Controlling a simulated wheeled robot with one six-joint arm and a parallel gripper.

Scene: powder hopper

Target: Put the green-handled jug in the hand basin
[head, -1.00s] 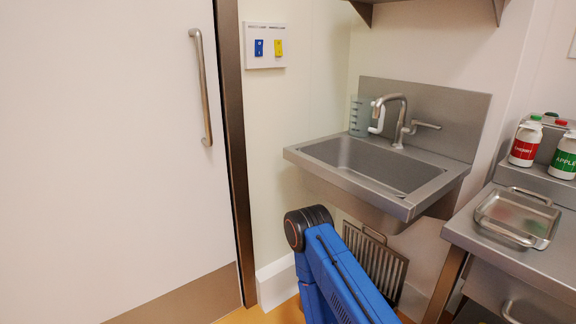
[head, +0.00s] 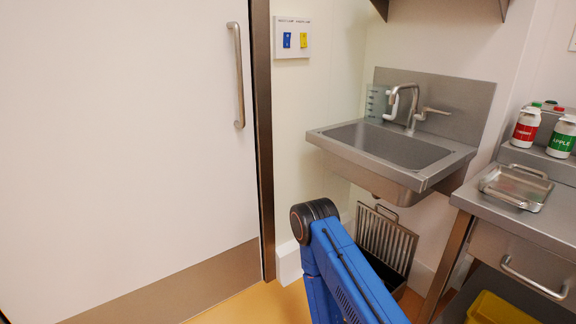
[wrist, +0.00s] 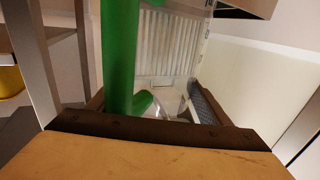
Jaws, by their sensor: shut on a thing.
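The steel hand basin (head: 447,173) is on the wall right of centre in the head view, with a tap over it. In the wrist view a thick green handle (wrist: 120,55) runs up between the dark jaws of my gripper (wrist: 150,103), which is shut on it. A clear jug body with marks (wrist: 178,52) shows behind the handle; its lower part is partly hidden. The head view shows only my blue arm, not my gripper or the green handle.
Another clear jug (head: 375,102) with a white handle stands at the basin's back left, by the tap (head: 413,105). A steel counter (head: 540,228) with a tray (head: 516,188) and bottles is at the right. A slatted grate (head: 386,240) leans below the basin. A door (head: 130,140) fills the left.

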